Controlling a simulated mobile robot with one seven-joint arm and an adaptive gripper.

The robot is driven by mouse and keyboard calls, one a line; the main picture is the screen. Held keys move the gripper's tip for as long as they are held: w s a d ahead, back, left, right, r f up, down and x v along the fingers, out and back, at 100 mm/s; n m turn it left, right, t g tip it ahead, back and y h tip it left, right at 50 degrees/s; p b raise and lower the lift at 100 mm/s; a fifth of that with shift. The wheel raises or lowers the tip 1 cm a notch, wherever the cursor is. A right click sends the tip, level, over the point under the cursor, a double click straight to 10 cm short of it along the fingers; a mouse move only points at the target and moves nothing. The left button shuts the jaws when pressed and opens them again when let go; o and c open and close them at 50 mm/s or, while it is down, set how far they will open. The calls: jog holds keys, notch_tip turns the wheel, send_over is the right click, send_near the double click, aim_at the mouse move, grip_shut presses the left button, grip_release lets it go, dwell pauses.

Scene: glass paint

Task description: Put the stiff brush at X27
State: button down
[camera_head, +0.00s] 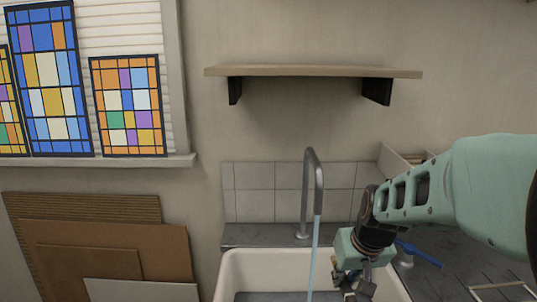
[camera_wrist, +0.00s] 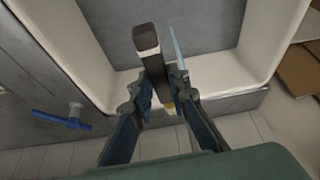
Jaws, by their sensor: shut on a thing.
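My gripper (camera_wrist: 164,78) is shut on a narrow thing with a dark, blocky end, which I take to be the stiff brush (camera_wrist: 147,40). It points away from me over the white sink (camera_wrist: 222,86), and a small tan part shows between the fingers. In the head view my gripper (camera_head: 355,282) is low over the right part of the sink (camera_head: 262,262), and the brush cannot be made out there. No X27 marking can be read in either view.
A tall grey tap (camera_head: 311,180) runs a thin stream of water (camera_head: 314,250) left of my gripper. A blue lever (camera_head: 420,254) is on the right. A wooden shelf (camera_head: 310,71) hangs above, empty. Boards (camera_head: 110,250) lean at the left, below stained-glass panels (camera_head: 128,105).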

jog(key=shift+w+a+f+p, duration=0.2)
jog(key=shift+a+f+p, duration=0.1)
jog(key=shift+a+p, duration=0.2)
jog(key=a+f+p, duration=0.3)
jog(key=f+p, duration=0.2)
jog(key=shift+m, duration=0.3)
notch_tip(320, 180, up, 5)
jog(key=shift+f, duration=0.1)
jog(key=shift+d, duration=0.1)
